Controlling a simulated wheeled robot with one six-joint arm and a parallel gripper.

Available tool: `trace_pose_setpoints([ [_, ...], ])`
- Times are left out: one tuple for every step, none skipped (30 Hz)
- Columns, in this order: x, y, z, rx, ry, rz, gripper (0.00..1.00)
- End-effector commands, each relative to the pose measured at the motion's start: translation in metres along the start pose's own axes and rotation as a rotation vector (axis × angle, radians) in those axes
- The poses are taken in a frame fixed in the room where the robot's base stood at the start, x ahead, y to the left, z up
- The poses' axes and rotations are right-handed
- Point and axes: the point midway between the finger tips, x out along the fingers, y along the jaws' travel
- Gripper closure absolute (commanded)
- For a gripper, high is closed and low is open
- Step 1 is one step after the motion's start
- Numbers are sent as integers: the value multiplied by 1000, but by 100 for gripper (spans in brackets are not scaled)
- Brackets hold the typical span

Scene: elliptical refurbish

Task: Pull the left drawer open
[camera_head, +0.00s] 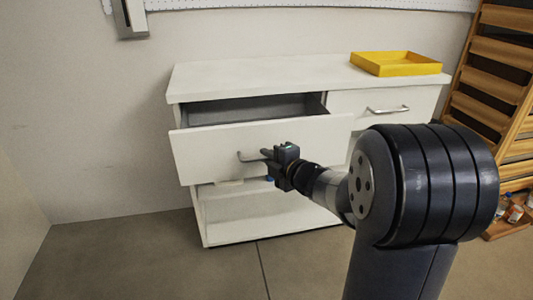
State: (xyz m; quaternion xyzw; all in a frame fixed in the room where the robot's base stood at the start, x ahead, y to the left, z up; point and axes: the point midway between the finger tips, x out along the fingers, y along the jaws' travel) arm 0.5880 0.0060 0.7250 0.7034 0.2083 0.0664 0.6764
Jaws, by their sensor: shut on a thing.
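The left drawer (208,151) of a white cabinet (250,77) stands pulled out, with its dark inside showing behind the front panel. Its metal bar handle (246,157) is on the front. My gripper (268,156) is shut on the right part of this handle. My arm reaches in from the right and hides part of the drawer front's right side. The inside of the drawer looks empty as far as it shows.
A right drawer (350,102) with its own handle (388,109) is shut. A yellow tray (396,64) sits on the cabinet top. A wooden rack (495,88) stands at the right, with small bottles (515,212) near its base. The floor at the front left is clear.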

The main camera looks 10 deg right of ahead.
Motion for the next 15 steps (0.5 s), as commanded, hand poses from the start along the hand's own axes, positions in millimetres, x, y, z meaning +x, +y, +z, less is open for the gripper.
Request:
trace_pose_setpoints([
  [-7,-2,-2,1,-2,0,100],
  [-11,-3,-4,1,-2,0,100],
  [-15,-4,-5,0,-2,1,100],
  [-18,-5,-6,1,-2,0,100],
  [-21,-5,-8,1,-2,0,100],
  [-24,-6,-9,0,-2,1,100],
  [-26,-6,-10,1,-2,0,100],
  [-28,-7,-11,1,-2,0,100],
  [-30,-7,-12,1,-2,0,100],
  [-32,-7,-12,0,-2,0,100],
  [-33,-8,-13,0,-2,0,100],
  [-34,-8,-13,1,-2,0,100],
  [-35,-8,-14,1,-2,0,100],
  [-35,-8,-14,1,-2,-1,100],
  [-36,-8,-14,1,-2,-1,100],
])
